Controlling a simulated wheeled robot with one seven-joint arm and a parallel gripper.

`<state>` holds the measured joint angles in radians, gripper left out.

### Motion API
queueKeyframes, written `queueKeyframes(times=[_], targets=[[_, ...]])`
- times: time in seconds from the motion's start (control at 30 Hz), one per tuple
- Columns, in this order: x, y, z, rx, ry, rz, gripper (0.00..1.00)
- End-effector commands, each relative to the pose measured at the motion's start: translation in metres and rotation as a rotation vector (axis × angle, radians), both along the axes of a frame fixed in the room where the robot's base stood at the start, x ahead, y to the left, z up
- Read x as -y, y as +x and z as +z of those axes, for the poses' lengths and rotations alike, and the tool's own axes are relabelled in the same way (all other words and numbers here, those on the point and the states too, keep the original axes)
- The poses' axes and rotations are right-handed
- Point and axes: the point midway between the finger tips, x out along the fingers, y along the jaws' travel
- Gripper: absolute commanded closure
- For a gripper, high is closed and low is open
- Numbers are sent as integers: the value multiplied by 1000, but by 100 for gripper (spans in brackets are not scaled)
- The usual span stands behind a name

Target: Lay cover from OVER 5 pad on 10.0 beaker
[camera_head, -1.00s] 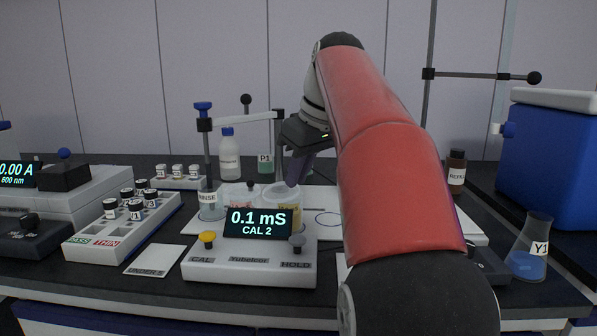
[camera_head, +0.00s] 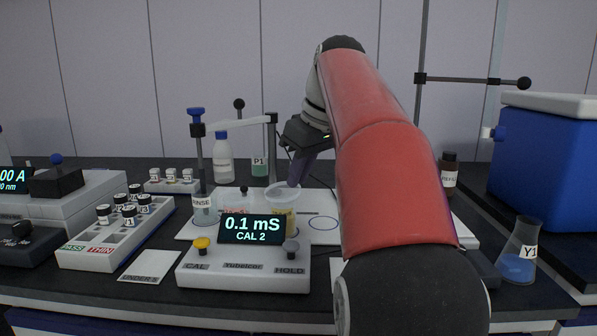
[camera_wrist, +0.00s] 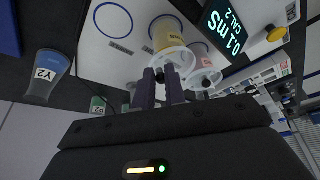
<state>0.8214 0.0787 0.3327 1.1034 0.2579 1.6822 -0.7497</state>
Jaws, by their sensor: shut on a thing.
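My gripper (camera_head: 292,182) is shut on a translucent round cover (camera_head: 283,193), gripped at its black knob in the wrist view (camera_wrist: 160,75). I cannot tell whether cover and rim touch. Its label is not readable. A second beaker with reddish liquid (camera_wrist: 204,60) stands beside it, topped by a cover with a black knob (camera_wrist: 207,82). The OVER 5 pad is not identifiable; my arm hides that side.
The meter (camera_head: 243,268) stands in front of the beakers.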

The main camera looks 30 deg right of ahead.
Motion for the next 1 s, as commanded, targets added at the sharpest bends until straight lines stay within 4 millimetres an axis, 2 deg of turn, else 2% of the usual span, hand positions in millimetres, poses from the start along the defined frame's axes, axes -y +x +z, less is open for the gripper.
queueKeyframes(times=[1.0], targets=[[-1,0,-10,-2,0,0,100]])
